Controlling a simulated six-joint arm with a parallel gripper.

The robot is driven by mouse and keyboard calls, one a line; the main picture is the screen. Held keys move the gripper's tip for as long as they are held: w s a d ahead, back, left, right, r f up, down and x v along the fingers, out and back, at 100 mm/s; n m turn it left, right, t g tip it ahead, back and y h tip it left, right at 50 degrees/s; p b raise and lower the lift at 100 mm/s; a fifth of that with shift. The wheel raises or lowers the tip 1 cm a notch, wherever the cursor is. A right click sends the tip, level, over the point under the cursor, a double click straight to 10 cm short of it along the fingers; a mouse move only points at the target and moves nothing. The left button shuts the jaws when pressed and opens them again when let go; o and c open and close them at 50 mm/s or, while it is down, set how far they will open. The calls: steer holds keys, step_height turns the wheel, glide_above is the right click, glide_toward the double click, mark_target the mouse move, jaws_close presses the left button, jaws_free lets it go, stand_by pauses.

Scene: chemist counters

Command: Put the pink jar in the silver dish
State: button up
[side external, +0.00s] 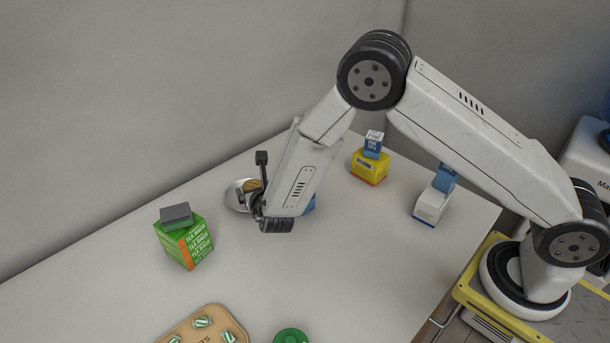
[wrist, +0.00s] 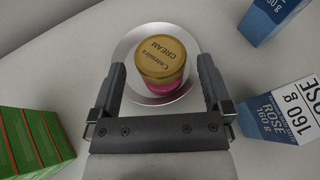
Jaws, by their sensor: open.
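The pink jar (wrist: 162,70) has a gold lid marked "CREAM" and a pink side that shows below the lid. In the wrist view it sits inside the silver dish (wrist: 127,51), apart from my gripper. My gripper (wrist: 162,75) is open, with one finger on each side of the dish and jar and nothing held. In the side view the silver dish (side external: 233,197) is partly hidden behind my gripper (side external: 250,190), and a gold-brown bit of the jar's lid (side external: 253,185) shows in it.
A green tea box (side external: 185,244) with a dark block on top stands left of the dish. Blue-and-white rose boxes (wrist: 280,115) are close on the right. A yellow box (side external: 370,168) and a white box (side external: 431,205) stand farther right. A wooden tray (side external: 236,322) with sweets lies in front.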

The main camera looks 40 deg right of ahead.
steer(key=v, duration=0.9)
steer(key=shift+s+a, duration=0.15)
steer(key=shift+s, duration=0.2)
steer(key=shift+r, duration=0.15)
steer(key=s+d+r+m+g+h, duration=0.25)
steer(key=s+d+m+g, duration=0.5)
steer(key=d+m, duration=0.4)
steer(key=s+d+r+m+g+y, duration=0.1)
steer(key=s+m, duration=0.4)
steer(key=m, duration=0.5)
steer(key=s+d+r+m+g+y, duration=0.1)
steer(key=s+r+m+y, duration=0.2)
steer(key=m, duration=0.7)
steer(key=s+y, duration=0.2)
steer(key=y, duration=0.1)
steer(key=shift+d, duration=0.35)
steer(key=shift+f+g+y, duration=0.1)
steer(key=shift+g+y, duration=0.15)
